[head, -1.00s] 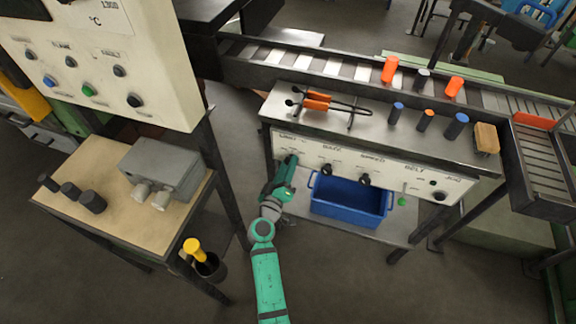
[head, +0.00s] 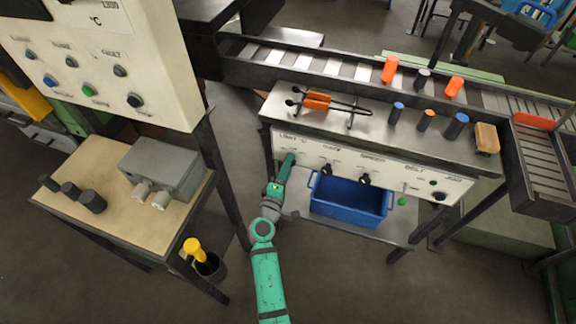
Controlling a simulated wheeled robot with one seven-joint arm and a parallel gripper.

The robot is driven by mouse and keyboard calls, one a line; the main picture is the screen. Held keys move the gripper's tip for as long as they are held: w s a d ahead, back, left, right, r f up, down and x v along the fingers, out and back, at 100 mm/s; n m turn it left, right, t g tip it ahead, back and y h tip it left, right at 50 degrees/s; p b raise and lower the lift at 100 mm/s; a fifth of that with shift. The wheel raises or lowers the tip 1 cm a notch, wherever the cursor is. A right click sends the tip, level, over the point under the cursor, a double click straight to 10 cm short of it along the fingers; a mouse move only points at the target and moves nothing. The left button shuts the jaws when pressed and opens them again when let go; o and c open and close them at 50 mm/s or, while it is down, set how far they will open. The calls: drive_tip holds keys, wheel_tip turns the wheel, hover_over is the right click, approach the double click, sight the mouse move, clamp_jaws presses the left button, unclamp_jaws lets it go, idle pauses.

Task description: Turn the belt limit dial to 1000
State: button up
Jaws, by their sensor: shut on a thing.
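The belt's control panel (head: 400,179) is the white front face under the steel bench top, with a row of labelled knobs. The leftmost label reads like LIMIT °C. My gripper (head: 288,158) is at this left end, shut on the limit dial, which the fingers hide. The dial's pointer and its scale marks are hidden or too small to read. Further right on the panel are two dark knobs, the gate knob (head: 327,169) and the speed knob (head: 364,179), then a green-tipped belt lever (head: 402,201) and a black jog button (head: 438,196).
A blue bin (head: 348,202) sits on the shelf below the panel. Orange-handled tongs (head: 318,101) and several small cylinders lie or stand on the bench top. A wooden table (head: 110,222) with a grey box (head: 162,167) stands at left, under a tall white panel (head: 150,70).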

drive_tip(key=shift+n, duration=0.3)
drive_tip(key=o, duration=1)
drive_tip(key=shift+o, duration=0.2)
drive_tip(key=v, duration=1)
drive_tip(key=shift+s+a, duration=0.15)
drive_tip(key=shift+s, duration=0.25)
